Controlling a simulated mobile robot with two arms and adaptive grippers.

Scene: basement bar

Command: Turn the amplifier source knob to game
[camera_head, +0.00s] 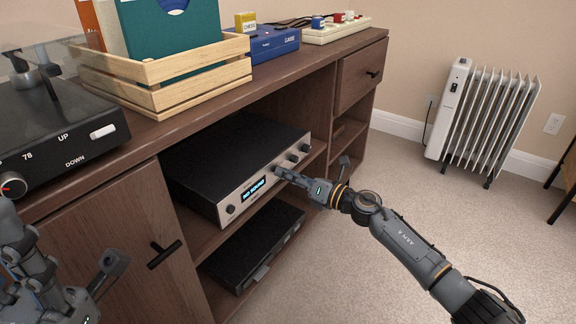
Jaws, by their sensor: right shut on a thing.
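The amplifier (240,140) is a black box with a silver front, sitting on the upper open shelf of the wooden cabinet. Its blue display (254,189) appears to read "NO SOUND". A small knob (230,209) sits left of the display, and two dark knobs (299,152) show toward the right end. My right gripper (281,173) is at the front just right of the display, shut on the source knob, which its fingers mostly hide. Which source is marked there is too small to read. My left gripper (84,312) is at the bottom left edge, its fingers not clearly visible.
A turntable (60,150), a wooden record crate (165,89), a blue box (273,43) and a cream console (335,30) stand on the cabinet top. Another black device (250,250) lies on the shelf below. A white radiator (487,115) stands by the wall.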

